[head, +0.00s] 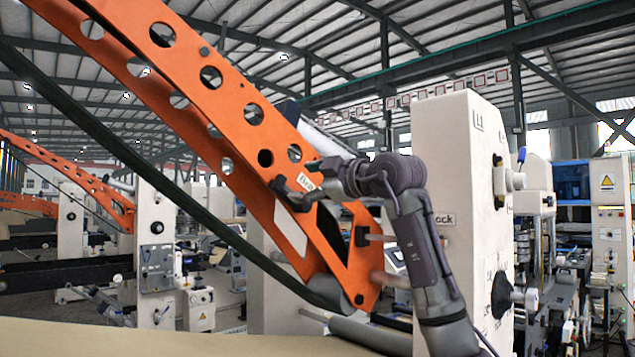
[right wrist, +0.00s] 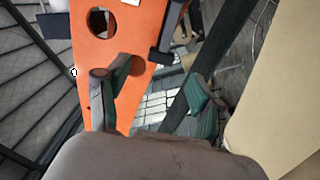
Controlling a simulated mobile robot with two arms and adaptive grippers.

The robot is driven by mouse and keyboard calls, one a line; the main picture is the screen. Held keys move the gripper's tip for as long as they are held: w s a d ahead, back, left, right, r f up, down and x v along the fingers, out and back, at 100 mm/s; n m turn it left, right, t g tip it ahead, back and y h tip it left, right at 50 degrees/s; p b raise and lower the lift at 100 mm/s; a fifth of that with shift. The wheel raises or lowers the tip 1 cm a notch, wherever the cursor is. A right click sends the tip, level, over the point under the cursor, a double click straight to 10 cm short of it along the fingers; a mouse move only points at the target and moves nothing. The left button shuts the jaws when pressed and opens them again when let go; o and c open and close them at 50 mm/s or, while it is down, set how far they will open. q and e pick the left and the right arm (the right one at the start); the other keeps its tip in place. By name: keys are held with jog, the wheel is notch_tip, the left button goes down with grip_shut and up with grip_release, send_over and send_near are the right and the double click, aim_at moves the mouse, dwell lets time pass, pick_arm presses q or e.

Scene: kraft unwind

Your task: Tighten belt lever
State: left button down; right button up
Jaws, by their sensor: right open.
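A large orange arm plate (head: 235,125) with round holes slopes down to the right in the head view. A dark belt (head: 150,175) runs below it to a roller at its lower end. My right gripper (head: 298,183) is at the plate's lower half, fingers toward it. In the right wrist view my right gripper (right wrist: 155,88) is open, its two green-padded fingers apart with nothing between their tips. A dark bar with a black end (right wrist: 170,35), perhaps the belt lever, stands just beyond them by the orange plate (right wrist: 105,50). I cannot tell whether anything touches. My left gripper is out of view.
A tall cream machine column (head: 460,150) stands right behind my right arm. Rollers (head: 370,335) and a tan paper surface (head: 150,338) lie below. More machines stand at the left and right. The paper also shows in the right wrist view (right wrist: 275,90).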

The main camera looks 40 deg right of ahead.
jog(key=shift+s+d, duration=0.1)
jog(key=shift+s, duration=1.65)
